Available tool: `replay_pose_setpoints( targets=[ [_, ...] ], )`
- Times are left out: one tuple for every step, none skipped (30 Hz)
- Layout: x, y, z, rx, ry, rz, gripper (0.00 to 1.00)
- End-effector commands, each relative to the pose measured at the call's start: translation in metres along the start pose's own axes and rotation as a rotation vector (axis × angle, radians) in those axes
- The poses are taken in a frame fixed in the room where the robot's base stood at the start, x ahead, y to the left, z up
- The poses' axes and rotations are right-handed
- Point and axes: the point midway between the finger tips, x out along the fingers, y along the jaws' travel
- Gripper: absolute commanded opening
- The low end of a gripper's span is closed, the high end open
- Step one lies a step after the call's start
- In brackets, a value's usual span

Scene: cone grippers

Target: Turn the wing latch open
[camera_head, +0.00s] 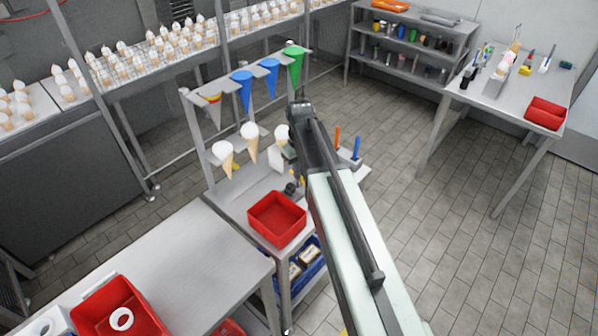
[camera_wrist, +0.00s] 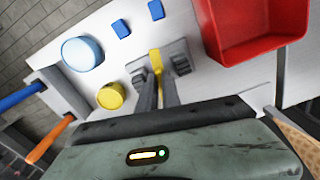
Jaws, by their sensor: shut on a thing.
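The yellow wing latch (camera_wrist: 155,60) stands on a grey mount on the pale panel in the wrist view, near the middle. My gripper (camera_wrist: 159,80) has its two grey fingers closed around the yellow piece. The fingers hide its lower part, so its exact turn angle is hard to tell.
A red tray (camera_head: 276,219) sits close by on the cart. A round yellow knob (camera_wrist: 111,96) and a pale blue round cap (camera_wrist: 82,53) are left of the fingers. Blue (camera_wrist: 20,98) and orange (camera_wrist: 50,141) handles stick out at left. An ice-cream cone (camera_wrist: 292,135) is at right.

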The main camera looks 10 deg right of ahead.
Motion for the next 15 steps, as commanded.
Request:
replay_pose_setpoints(
  targets=[
    [-0.0001, 0.0004, 0.0000, -0.030, 0.000, 0.000, 0.00],
    [-0.0001, 0.0005, 0.0000, -0.049, 0.000, 0.000, 0.00],
    [-0.0001, 0.0006, 0.0000, -0.071, 0.000, 0.000, 0.00],
    [-0.0001, 0.0007, 0.0000, -0.088, 0.000, 0.000, 0.00],
    [-0.0001, 0.0007, 0.0000, -0.102, 0.000, 0.000, 0.00],
    [-0.0001, 0.0008, 0.0000, -0.121, 0.000, 0.000, 0.00],
    [-0.0001, 0.0009, 0.0000, -0.133, 0.000, 0.000, 0.00],
    [-0.0001, 0.0009, 0.0000, -0.146, 0.000, 0.000, 0.00],
    [-0.0001, 0.0010, 0.0000, -0.158, 0.000, 0.000, 0.00],
    [-0.0001, 0.0010, 0.0000, -0.168, 0.000, 0.000, 0.00],
    [-0.0001, 0.0010, 0.0000, -0.176, 0.000, 0.000, 0.00],
    [-0.0001, 0.0011, 0.0000, -0.185, 0.000, 0.000, 0.00],
    [-0.0001, 0.0011, 0.0000, -0.190, 0.000, 0.000, 0.00],
    [-0.0001, 0.0012, 0.0000, -0.196, 0.000, 0.000, 0.00],
    [-0.0001, 0.0012, 0.0000, -0.201, 0.000, 0.000, 0.00]
  ],
)
